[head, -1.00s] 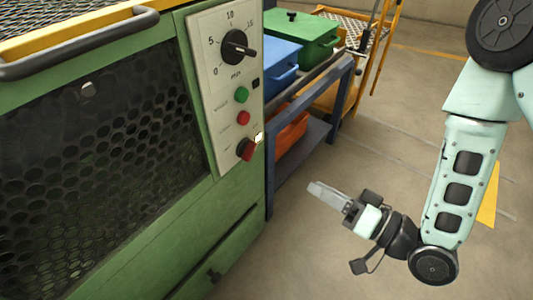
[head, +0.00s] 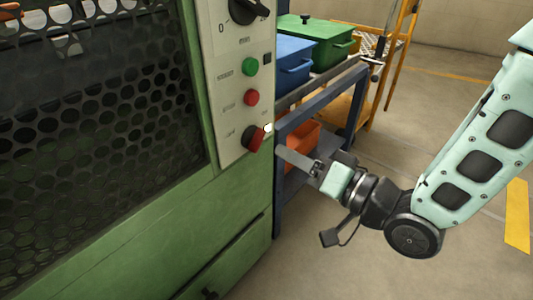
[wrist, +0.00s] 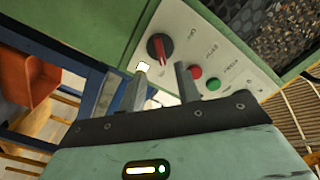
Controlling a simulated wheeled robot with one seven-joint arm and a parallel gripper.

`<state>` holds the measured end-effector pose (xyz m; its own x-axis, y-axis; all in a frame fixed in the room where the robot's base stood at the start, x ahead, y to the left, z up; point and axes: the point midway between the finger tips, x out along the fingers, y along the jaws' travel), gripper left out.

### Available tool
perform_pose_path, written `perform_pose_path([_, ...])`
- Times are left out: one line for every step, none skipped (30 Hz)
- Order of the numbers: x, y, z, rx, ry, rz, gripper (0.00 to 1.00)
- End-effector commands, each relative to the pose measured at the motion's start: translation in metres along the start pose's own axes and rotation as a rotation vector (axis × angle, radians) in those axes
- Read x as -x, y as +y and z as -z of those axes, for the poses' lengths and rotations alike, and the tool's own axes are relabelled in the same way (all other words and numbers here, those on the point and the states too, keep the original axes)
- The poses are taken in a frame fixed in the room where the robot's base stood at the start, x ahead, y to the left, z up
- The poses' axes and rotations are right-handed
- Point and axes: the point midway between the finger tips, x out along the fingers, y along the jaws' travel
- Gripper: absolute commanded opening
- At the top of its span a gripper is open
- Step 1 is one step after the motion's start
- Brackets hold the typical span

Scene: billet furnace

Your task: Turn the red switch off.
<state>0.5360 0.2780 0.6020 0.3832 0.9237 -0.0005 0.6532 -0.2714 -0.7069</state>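The red switch (head: 254,138) is a dark round rotary knob with a red grip bar, low on the pale panel of the green furnace. In the head view its red bar is tilted. In the wrist view the red switch (wrist: 160,48) lies ahead, just beyond the fingertips and between their lines. My gripper (head: 281,151) is just right of and slightly below the switch in the head view. In the wrist view my gripper (wrist: 162,68) has its two fingers apart with nothing between them. I cannot tell the exact gap to the switch.
A red button (head: 251,97) and a green button (head: 250,66) sit above the switch, and a black dial (head: 247,10) higher up. A small lit white lamp (head: 268,127) is beside the switch. A blue-framed cart (head: 345,103) with blue, green and orange bins stands behind my gripper.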

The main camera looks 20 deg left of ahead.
Motion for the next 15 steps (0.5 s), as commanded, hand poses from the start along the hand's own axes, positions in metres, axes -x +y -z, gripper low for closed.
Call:
perform_pose_path([-0.012, -0.001, -0.001, 0.001, 0.001, 0.006, 0.33])
perform_pose_path([-0.018, -0.001, -0.002, 0.001, 0.0, 0.005, 0.33])
perform_pose_path([-0.025, 0.0, -0.001, 0.001, 0.001, 0.005, 0.33])
perform_pose_path([-0.03, 0.0, -0.001, 0.001, 0.0, 0.004, 0.33])
perform_pose_path([-0.035, -0.001, -0.001, 0.001, 0.001, 0.005, 0.33])
perform_pose_path([-0.042, -0.001, -0.001, 0.0, 0.0, 0.004, 0.33])
perform_pose_path([-0.046, -0.001, -0.001, 0.0, 0.0, 0.003, 0.33])
perform_pose_path([-0.049, 0.0, -0.001, 0.0, 0.001, 0.003, 0.33])
perform_pose_path([-0.054, 0.0, 0.0, 0.0, 0.001, 0.002, 0.33])
perform_pose_path([-0.057, 0.0, 0.0, 0.001, 0.0, 0.002, 0.33])
perform_pose_path([-0.059, -0.001, 0.0, 0.0, 0.0, 0.002, 0.33])
perform_pose_path([-0.062, -0.001, 0.0, 0.0, 0.0, 0.002, 0.33])
perform_pose_path([-0.063, -0.001, 0.0, 0.0, 0.0, 0.002, 0.33])
perform_pose_path([-0.065, -0.001, 0.0, 0.0, -0.001, 0.002, 0.33])
perform_pose_path([-0.066, -0.001, 0.0, -0.001, -0.001, 0.001, 0.33])
